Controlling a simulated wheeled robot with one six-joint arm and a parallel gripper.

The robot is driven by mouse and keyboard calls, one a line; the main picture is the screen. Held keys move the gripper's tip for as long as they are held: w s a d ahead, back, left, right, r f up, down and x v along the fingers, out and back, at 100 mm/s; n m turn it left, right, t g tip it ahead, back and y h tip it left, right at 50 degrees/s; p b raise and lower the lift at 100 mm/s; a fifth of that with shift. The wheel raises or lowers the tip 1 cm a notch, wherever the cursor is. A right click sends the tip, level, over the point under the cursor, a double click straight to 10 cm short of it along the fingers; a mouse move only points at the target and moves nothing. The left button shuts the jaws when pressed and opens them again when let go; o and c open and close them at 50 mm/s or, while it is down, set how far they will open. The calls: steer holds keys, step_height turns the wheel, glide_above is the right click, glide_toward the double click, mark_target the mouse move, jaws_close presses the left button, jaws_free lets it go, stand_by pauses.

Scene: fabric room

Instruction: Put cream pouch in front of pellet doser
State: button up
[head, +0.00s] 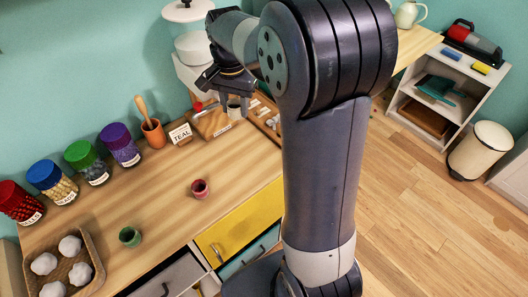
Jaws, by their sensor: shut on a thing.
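My gripper (234,104) points down at the back of the wooden counter, shut on a small cream-coloured thing (234,112) that looks like the cream pouch. The fingers partly hide it, and I cannot tell whether it touches the surface below. The white machine with a lidded top (190,48) against the back wall looks like the pellet doser. My gripper is to the right of its lower part, and my arm covers some of it.
A "TEAL" card (180,133) and a terracotta mortar with pestle (153,134) stand left of the board. Lidded jars (80,155) line the back left. A red cup (200,189), a green cup (130,237) and a tray of pale lumps (94,254) stand nearer. The middle counter is mostly clear.

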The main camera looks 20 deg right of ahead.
mark_target(244, 155)
steer(key=shift+d+r+m, duration=0.1)
steer(key=shift+d+m, duration=0.3)
steer(key=shift+d+f, duration=0.2)
step_height(244, 155, down, 17)
steer(key=shift+f, duration=0.15)
steer(key=shift+f+b, duration=0.1)
steer(key=shift+b, duration=0.2)
steer(key=o, duration=0.5)
steer(key=shift+f, duration=0.1)
steer(key=o, duration=0.4)
steer(key=shift+o, duration=0.2)
